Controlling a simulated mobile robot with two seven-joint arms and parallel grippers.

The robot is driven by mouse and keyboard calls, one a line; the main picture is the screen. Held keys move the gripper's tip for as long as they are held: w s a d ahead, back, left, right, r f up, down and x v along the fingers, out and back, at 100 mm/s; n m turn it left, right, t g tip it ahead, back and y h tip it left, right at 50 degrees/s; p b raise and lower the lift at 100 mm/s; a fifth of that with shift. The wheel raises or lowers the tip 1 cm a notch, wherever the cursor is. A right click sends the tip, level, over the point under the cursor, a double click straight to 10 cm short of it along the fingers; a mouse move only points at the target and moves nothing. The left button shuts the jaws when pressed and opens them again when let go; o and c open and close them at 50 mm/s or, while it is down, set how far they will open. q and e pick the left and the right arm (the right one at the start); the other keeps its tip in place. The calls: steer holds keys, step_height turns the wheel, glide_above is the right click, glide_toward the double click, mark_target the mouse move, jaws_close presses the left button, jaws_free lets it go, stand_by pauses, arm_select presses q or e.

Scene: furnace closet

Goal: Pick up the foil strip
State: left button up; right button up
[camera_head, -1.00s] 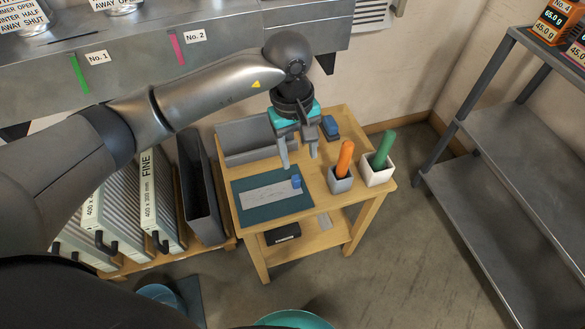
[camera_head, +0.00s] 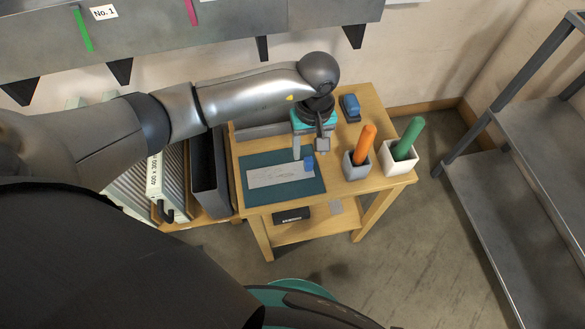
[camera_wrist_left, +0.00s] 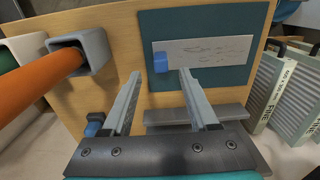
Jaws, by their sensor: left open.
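The foil strip (camera_head: 280,173) is a flat pale silver strip with faint marks, lying on a dark teal mat (camera_head: 258,197) on the small wooden table. A blue block (camera_head: 309,163) sits at its right end. In the left wrist view the strip (camera_wrist_left: 207,51) lies beyond the fingertips, with the blue block (camera_wrist_left: 160,62) at its left end. My left gripper (camera_head: 309,148) is open and empty, pointing down near the blue-block end; its two fingers (camera_wrist_left: 160,74) stand apart on either side of the block's line. Its exact height is hard to tell. My right gripper is not in view.
A grey cup with an orange handle (camera_head: 365,145) and a white cup with a green handle (camera_head: 408,138) stand right of the mat. A blue-topped block (camera_head: 350,106) is behind. A grey tray (camera_head: 262,131) lies along the back; a metal shelf (camera_head: 520,190) stands right.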

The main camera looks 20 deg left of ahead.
mark_target(309, 158)
arm_select(q)
steer(key=shift+f, duration=0.5)
step_height(309, 158, down, 3)
steer(key=shift+r+b, duration=0.1)
steer(key=shift+b, duration=0.6)
steer(key=shift+f, duration=0.55)
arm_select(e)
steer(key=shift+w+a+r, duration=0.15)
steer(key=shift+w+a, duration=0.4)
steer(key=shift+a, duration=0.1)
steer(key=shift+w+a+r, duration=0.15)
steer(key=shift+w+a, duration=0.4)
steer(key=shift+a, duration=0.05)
arm_select(q)
steer(key=shift+c, duration=0.2)
steer(key=shift+a, duration=0.1)
jaws_close()
